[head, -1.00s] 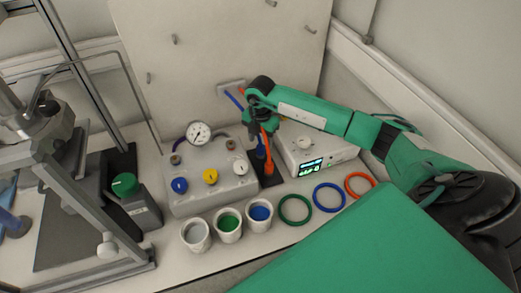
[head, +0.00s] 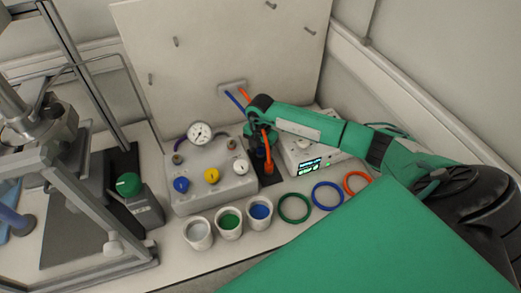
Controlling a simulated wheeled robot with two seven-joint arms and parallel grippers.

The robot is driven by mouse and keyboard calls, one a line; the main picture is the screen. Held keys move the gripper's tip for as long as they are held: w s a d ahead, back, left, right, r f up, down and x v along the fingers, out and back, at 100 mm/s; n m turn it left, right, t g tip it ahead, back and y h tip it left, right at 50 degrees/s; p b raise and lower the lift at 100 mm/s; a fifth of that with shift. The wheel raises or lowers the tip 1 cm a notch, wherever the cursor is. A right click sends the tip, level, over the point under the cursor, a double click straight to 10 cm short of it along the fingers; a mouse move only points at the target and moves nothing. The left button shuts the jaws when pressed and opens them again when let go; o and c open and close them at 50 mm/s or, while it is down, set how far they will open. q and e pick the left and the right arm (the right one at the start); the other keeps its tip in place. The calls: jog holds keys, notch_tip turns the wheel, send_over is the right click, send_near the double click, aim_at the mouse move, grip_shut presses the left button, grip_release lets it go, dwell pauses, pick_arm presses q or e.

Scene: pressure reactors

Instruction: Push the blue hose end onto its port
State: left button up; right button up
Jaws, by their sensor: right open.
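The blue hose (head: 234,100) leaves a wall plate and runs down behind my right gripper (head: 257,146). Its lower end is mostly hidden by the gripper; a bit of blue (head: 260,153) shows just below the fingers, above the dark port base (head: 266,181). I cannot tell whether the hose end touches its port. The right gripper is open, pointing down close around the hose end area. The orange hose (head: 268,158) hangs just right of the gripper and reaches the base. My left gripper is not in view.
A grey valve box (head: 208,182) with a gauge (head: 200,133) stands left of the base, a white instrument (head: 309,160) right. Several cups, including a blue-filled one (head: 260,210), and coloured rings, including a blue one (head: 328,196), lie in front.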

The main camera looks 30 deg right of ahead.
jog(key=c, duration=1)
notch_tip(320, 180, up, 20)
jog(key=b, duration=0.4)
